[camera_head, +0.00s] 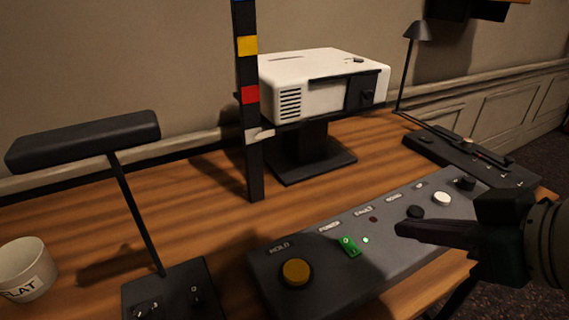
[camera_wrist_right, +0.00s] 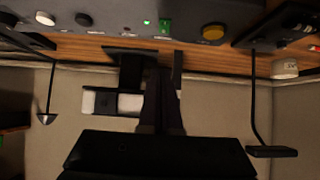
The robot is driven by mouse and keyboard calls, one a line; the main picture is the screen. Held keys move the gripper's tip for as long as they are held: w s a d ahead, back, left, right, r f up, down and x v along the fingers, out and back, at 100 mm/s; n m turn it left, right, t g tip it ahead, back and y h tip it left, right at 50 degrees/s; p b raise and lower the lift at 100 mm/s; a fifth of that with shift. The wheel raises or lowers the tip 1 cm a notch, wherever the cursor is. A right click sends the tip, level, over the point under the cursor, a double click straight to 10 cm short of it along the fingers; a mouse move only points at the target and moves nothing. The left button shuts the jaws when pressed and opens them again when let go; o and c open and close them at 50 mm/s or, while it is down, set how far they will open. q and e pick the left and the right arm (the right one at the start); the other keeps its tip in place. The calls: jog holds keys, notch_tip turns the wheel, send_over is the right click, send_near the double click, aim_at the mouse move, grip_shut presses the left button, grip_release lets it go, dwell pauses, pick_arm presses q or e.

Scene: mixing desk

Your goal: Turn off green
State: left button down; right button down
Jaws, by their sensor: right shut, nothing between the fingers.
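The green switch (camera_head: 348,246) sits on the sloped grey control panel (camera_head: 325,268), right of a big yellow button labelled HOLD. A small green light (camera_head: 365,240) beside it glows. In the right wrist view the green switch (camera_wrist_right: 165,27) and the lit green light (camera_wrist_right: 147,22) show near the top edge. My right gripper (camera_head: 400,230) is shut and empty, to the right of the switch and apart from it in the picture. Its fingers also show in the right wrist view (camera_wrist_right: 162,82). My left gripper is not in view.
The yellow button (camera_head: 296,272), a black knob (camera_head: 416,211) and a white button (camera_head: 442,199) are on the same panel. A white projector-like box (camera_head: 310,85), a dark post with coloured squares (camera_head: 249,130), a black lamp (camera_head: 85,140) and a white cup (camera_head: 26,272) stand around it.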

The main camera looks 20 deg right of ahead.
jog(key=b, duration=0.3)
send_over(356, 251)
notch_tip(356, 251, down, 6)
jog(key=shift+f, duration=0.2)
notch_tip(356, 251, down, 2)
jog(key=shift+f+b, duration=0.2)
jog(key=shift+b, duration=0.4)
jog(key=shift+f, duration=0.5)
jog(key=shift+w+f, duration=0.15)
jog(key=shift+f, duration=0.1)
